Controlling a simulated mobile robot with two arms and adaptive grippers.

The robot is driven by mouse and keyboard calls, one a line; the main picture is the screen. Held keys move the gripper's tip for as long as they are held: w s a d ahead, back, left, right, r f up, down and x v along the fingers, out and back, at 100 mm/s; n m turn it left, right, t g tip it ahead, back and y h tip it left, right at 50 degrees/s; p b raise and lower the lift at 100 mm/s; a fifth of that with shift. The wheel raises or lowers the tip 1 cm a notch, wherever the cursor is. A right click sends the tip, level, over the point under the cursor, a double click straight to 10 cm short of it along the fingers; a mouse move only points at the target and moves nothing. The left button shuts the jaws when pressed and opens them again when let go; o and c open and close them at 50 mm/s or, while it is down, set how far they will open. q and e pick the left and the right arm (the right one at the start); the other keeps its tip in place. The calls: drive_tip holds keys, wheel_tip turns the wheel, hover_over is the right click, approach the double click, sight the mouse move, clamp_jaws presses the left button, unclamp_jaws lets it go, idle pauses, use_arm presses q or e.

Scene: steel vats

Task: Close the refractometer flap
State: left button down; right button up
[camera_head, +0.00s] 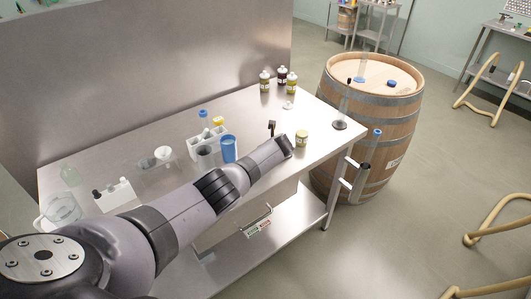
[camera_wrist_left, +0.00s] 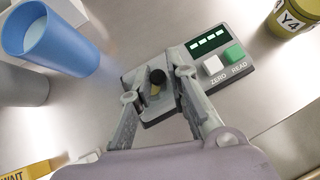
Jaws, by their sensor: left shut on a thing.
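The refractometer (camera_wrist_left: 212,50) lies on the steel table in the left wrist view, a grey box with a lit display and ZERO and READ buttons. My left gripper (camera_wrist_left: 160,72) is over its left part, one finger on each side of a small dark piece (camera_wrist_left: 157,76), which looks like the flap's end. The gripper is shut on it; the exact contact and the flap's angle are hard to see. In the head view my left gripper (camera_head: 286,146) hides most of the refractometer; a small black upright part (camera_head: 272,128) shows just behind it. My right gripper is not in view.
A blue cup (camera_head: 229,148) and a grey cup (camera_head: 206,157) stand left of the gripper. A labelled jar (camera_head: 302,139) stands close on its right. Several bottles (camera_head: 282,76) stand at the table's back right. A wooden barrel (camera_head: 372,100) is beyond the table's right end.

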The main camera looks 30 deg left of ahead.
use_arm(q)
drive_tip(key=c, duration=2)
unclamp_jaws()
drive_tip(key=shift+s+a+f, duration=0.15)
drive_tip(key=shift+s+a, duration=0.1)
drive_tip(key=shift+a, duration=0.05)
drive_tip(key=o, duration=0.4)
drive_tip(key=shift+s+r, duration=0.2)
drive_tip(key=shift+w+d, duration=0.15)
drive_tip(key=shift+w, duration=0.05)
drive_tip(key=shift+r, duration=0.1)
drive_tip(key=shift+s+d+r, duration=0.25)
drive_tip(key=shift+d+r, duration=0.15)
drive_tip(key=shift+r, duration=0.05)
drive_tip(key=v, duration=1)
drive_tip(key=shift+s, duration=0.3)
drive_tip(key=shift+d, duration=0.15)
